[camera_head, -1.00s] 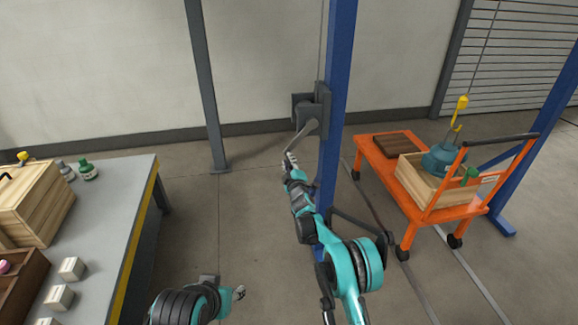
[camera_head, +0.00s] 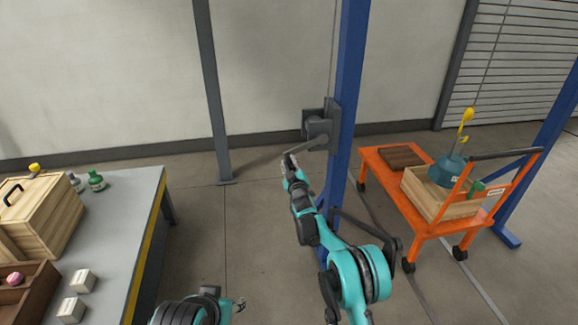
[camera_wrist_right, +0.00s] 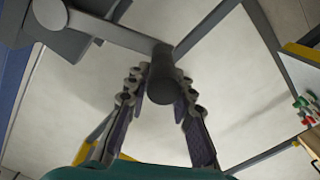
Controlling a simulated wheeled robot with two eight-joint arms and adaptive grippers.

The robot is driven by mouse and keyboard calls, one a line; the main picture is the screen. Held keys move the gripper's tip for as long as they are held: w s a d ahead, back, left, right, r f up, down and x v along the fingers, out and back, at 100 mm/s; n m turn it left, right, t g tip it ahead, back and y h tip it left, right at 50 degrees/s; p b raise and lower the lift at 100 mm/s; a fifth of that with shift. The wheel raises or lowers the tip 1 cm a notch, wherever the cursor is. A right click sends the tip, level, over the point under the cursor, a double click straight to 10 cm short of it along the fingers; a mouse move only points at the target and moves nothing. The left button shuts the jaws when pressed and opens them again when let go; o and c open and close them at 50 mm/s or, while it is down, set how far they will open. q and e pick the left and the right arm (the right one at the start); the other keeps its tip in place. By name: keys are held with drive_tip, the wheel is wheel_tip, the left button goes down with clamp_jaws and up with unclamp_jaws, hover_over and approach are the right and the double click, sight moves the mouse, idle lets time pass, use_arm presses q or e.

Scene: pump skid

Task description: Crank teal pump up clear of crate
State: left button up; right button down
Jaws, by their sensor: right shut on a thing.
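The teal pump (camera_head: 446,171) is at the top of a wooden crate (camera_head: 428,198), below a yellow hook (camera_head: 467,118). Its lower edge overlaps the crate's opening, and I cannot tell whether it is clear of the rim. A grey winch (camera_head: 318,125) is mounted on the blue post, with its crank arm (camera_head: 310,146) pointing left and slightly down. My right gripper (camera_head: 289,160) is shut on the crank handle; the wrist view shows the dark grip (camera_wrist_right: 162,86) between the fingers. My left gripper (camera_head: 239,304) is low in the head view, away from the winch, its jaws too small to read.
The crate stands on an orange cart (camera_head: 420,229) beside a brown board (camera_head: 401,157). The blue post (camera_head: 345,140) rises right beside my right arm. A grey workbench (camera_head: 125,215) with boxes and bottles is at left. Floor between bench and post is clear.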

drive_tip(key=shift+d+r, duration=0.1)
drive_tip(key=shift+r, duration=0.25)
idle(0.5)
drive_tip(key=c, duration=1.3)
unclamp_jaws()
drive_tip(key=shift+d, duration=0.2)
drive_tip(key=shift+f, duration=0.1)
drive_tip(key=shift+a, duration=0.15)
drive_tip(key=shift+s, duration=0.35)
drive_tip(key=v, duration=1.1)
drive_tip(key=shift+d, duration=0.25)
drive_tip(key=shift+s, duration=0.1)
